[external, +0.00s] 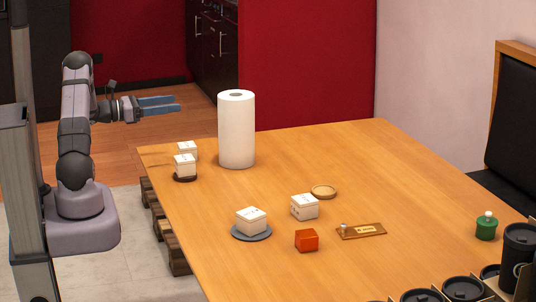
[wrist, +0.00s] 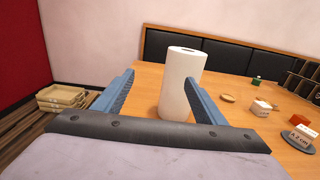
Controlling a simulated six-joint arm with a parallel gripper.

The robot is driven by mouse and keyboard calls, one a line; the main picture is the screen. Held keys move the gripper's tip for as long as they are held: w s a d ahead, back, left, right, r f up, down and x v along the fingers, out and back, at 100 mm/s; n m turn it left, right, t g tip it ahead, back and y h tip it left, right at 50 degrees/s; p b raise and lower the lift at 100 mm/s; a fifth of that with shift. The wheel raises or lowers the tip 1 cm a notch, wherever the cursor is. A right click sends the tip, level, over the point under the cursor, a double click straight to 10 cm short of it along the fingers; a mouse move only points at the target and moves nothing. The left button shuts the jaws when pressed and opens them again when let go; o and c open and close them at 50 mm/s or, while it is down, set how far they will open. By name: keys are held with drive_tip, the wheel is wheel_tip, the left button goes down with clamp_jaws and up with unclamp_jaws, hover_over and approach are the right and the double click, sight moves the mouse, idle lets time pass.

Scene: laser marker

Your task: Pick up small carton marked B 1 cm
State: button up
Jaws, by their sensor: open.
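Several small white cartons stand on the table; their marks are too small to read in the external view, so I cannot tell which is B. One carton (external: 187,149) is at the far left edge. Another carton (external: 185,166) sits on a dark round coaster (external: 184,179). A third carton (external: 251,220) is on a grey disc (external: 251,236); in the wrist view a carton on a grey disc (wrist: 301,135) seems to read "A 2 cm". Another carton (external: 305,207) stands directly on the table. My gripper (external: 179,103) is open and empty, raised beyond the table's left edge.
A tall paper towel roll (external: 236,130) stands near the far left cartons; it also shows between my fingers (wrist: 181,85). An orange block (external: 307,240), wooden coaster (external: 323,191), wooden plaque (external: 361,231), green jar (external: 486,227) and black cups (external: 463,288) are on the table (external: 400,180).

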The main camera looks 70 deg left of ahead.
approach(192, 143)
drive_tip(key=shift+w+d+r, duration=0.1)
drive_tip(key=shift+w+d, duration=0.1)
drive_tip(key=shift+w, duration=0.4)
drive_tip(key=shift+w+d+r, duration=0.1)
drive_tip(key=shift+w+d, duration=0.1)
drive_tip(key=shift+w, duration=1.5)
drive_tip(key=shift+w+a+f+p, duration=0.1)
drive_tip(key=shift+w+p, duration=0.25)
drive_tip(key=shift+w, duration=0.95)
drive_tip(key=shift+w+f+p, duration=0.1)
drive_tip(key=shift+w+p, duration=0.2)
drive_tip(key=shift+w, duration=1.05)
drive_tip(key=c, duration=1.2)
